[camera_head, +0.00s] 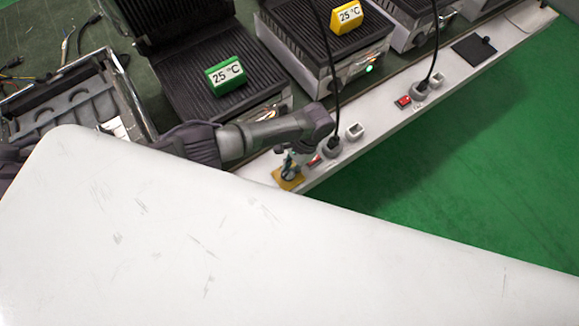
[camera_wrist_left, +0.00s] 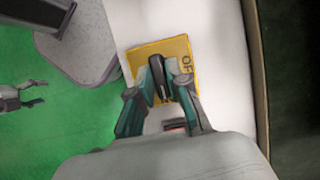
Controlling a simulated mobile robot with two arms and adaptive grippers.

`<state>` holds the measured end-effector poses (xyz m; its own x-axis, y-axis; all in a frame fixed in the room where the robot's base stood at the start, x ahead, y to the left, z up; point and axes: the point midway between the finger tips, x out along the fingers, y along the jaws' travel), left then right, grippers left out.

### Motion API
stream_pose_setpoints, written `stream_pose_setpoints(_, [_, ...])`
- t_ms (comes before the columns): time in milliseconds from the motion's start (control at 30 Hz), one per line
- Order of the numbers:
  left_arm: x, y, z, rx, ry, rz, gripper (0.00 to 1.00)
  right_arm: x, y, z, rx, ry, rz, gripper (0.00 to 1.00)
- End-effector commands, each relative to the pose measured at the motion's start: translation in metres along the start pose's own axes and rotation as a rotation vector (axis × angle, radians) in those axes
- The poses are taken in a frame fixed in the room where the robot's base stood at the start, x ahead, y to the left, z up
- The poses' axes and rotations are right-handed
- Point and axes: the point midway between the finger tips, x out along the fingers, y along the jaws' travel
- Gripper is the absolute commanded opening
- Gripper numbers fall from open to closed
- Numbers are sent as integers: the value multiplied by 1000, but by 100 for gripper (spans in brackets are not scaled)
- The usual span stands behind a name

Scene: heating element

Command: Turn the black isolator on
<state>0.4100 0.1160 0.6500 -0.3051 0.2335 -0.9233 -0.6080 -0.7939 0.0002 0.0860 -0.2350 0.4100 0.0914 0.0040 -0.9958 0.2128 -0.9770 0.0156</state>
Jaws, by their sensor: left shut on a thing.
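The black isolator is a black knob (camera_wrist_left: 158,76) on a yellow plate (camera_wrist_left: 178,50) with the letters "OF" partly showing beside it. In the head view the yellow plate (camera_head: 288,184) sits at the near end of the white rail, and my gripper partly hides it. My left gripper (camera_head: 289,168) is over the plate, its fingers around the knob; it also shows in the left wrist view (camera_wrist_left: 160,88), shut on the knob. A grey gripper, apparently my right one (camera_wrist_left: 40,94), is at the left of the wrist view with its fingers apart and empty.
The white rail (camera_head: 385,125) carries a red switch (camera_head: 403,101) and a plug (camera_head: 334,147) with a black cable near my left gripper. Black ribbed heaters stand behind, with a green 25 °C display (camera_head: 225,75) and a yellow one (camera_head: 347,16). Green floor (camera_head: 480,160) is clear.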

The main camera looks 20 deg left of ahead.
Motion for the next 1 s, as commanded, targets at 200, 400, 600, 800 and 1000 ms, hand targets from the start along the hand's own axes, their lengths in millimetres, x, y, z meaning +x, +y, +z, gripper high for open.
stream_pose_setpoints(200, [0, 0, 0, 24, 0, -9, 0, -1, 0, 0, 0, 0, 0, 68])
stream_pose_setpoints(400, [0, 0, 0, 25, 0, -10, 0, -1, 0, 0, 0, 0, 0, 68])
stream_pose_setpoints(600, [0, 0, 0, 25, 0, -9, 26, -1, 0, 0, 0, 0, 0, 68])
stream_pose_setpoints(800, [0, 0, 0, 23, 0, -9, 42, -1, 0, 0, 0, 0, 0, 68])
stream_pose_setpoints(1000, [-1, 0, 0, 23, 1, -9, 42, -1, 1, 1, -1, -1, 1, 68])
